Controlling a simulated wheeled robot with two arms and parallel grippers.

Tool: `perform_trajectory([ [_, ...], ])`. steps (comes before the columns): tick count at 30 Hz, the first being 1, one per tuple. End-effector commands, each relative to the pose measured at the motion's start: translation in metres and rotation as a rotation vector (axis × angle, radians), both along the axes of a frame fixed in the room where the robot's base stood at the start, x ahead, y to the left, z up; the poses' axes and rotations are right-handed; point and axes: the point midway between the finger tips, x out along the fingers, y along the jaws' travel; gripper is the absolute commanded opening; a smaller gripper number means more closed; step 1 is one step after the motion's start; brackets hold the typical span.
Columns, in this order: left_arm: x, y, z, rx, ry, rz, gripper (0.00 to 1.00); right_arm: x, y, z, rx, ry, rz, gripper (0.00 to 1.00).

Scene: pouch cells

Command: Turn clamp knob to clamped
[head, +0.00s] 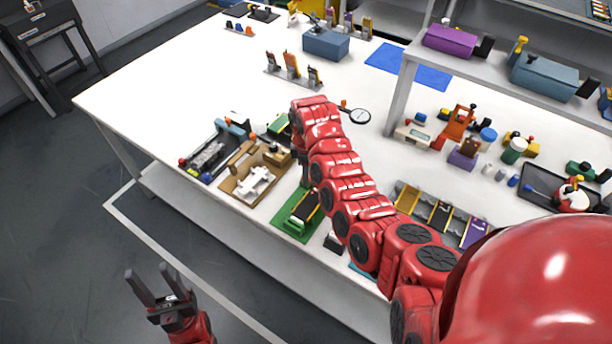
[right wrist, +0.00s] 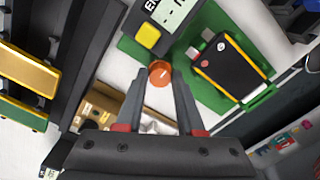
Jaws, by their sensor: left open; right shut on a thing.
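An orange round clamp knob (right wrist: 160,73) shows between the fingertips of my right gripper (right wrist: 163,82) in the right wrist view. In the head view my red right arm hides the knob and most of the right gripper. My left gripper (head: 153,285) is open and empty, low in front of the table and far from the knob.
A grey device with a display (right wrist: 170,12) and yellow button stands close beyond the knob. A cardboard tray (head: 232,190) with white parts, a black tray (head: 193,170) and a sloped rack (head: 440,213) are on the table. The table's back left (head: 170,75) is clear.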

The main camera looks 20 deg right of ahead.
Motion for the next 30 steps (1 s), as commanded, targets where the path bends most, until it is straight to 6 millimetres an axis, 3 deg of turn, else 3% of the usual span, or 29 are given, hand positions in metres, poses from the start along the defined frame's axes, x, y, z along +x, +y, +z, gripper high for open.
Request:
perform_trajectory([
  [10, 0.0, 0.0, -0.002, 0.0, 0.0, 0.0, 0.5, 0.001, 0.0, 0.001, -0.001, -0.002, -0.034, 0.0],
  [11, 0.0, 0.0, -0.002, 0.0, 0.0, 0.0, 0.5, 0.001, 0.0, 0.001, -0.001, -0.002, -0.034, 0.42],
  [12, 0.0, 0.0, -0.002, 0.0, 0.0, 0.0, 0.5, 0.001, 0.0, 0.001, -0.001, -0.002, -0.034, 0.49],
  [23, 0.0, 0.0, -0.004, 0.0, 0.0, 0.0, 0.5, 0.001, 0.0, 0.004, -0.001, -0.002, -0.033, 0.49],
  [28, 0.0, 0.0, -0.013, 0.0, 0.0, 0.0, 0.5, 0.001, 0.0, 0.025, 0.0, -0.004, -0.033, 0.49],
  [30, 0.0, 0.0, -0.005, 0.0, 0.0, 0.0, 0.5, 0.001, -0.002, 0.048, 0.0, -0.004, -0.035, 0.49],
])
